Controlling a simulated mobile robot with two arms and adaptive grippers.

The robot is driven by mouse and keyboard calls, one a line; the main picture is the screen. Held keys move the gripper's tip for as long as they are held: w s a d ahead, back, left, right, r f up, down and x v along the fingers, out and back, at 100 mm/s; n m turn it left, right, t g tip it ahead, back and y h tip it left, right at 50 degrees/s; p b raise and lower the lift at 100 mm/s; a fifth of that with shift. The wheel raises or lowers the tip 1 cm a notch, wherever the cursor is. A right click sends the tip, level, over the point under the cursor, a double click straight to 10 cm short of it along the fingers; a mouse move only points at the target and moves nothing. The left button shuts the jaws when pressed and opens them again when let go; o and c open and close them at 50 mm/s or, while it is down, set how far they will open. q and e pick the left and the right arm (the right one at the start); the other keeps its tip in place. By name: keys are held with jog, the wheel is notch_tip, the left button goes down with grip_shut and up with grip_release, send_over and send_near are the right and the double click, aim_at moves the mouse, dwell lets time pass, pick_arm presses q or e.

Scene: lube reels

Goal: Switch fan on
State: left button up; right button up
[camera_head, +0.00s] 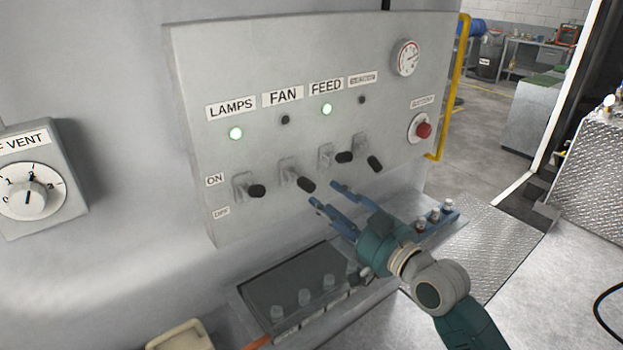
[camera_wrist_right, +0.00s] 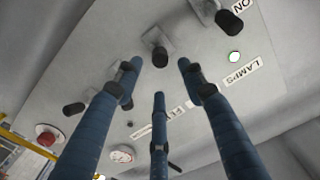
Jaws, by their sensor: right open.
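The grey control panel (camera_head: 300,55) fills the middle of the head view. Its FAN label (camera_head: 283,97) sits above a dark indicator (camera_head: 285,120). The fan switch (camera_head: 305,184) is a black-tipped lever below, angled downward toward OFF. My right gripper (camera_head: 327,195) is open and empty, its fingertips just below and right of the fan lever, apart from it in the head view. In the right wrist view, turned over, the fan lever tip (camera_wrist_right: 160,57) shows just beyond the gap between my spread blue fingers (camera_wrist_right: 158,82). My left gripper is not in view.
The lamps lever (camera_head: 257,190) stands left of the fan lever, and the feed lever (camera_head: 344,157) and a fourth lever (camera_head: 375,163) stand close on the right. The lamps and feed indicators glow green. A red button (camera_head: 424,130) is at the panel's right. A shelf with small fittings (camera_head: 305,297) lies below.

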aim_at(304, 182)
jog(key=p+x, duration=0.2)
jog(key=x, duration=0.8)
grip_shut()
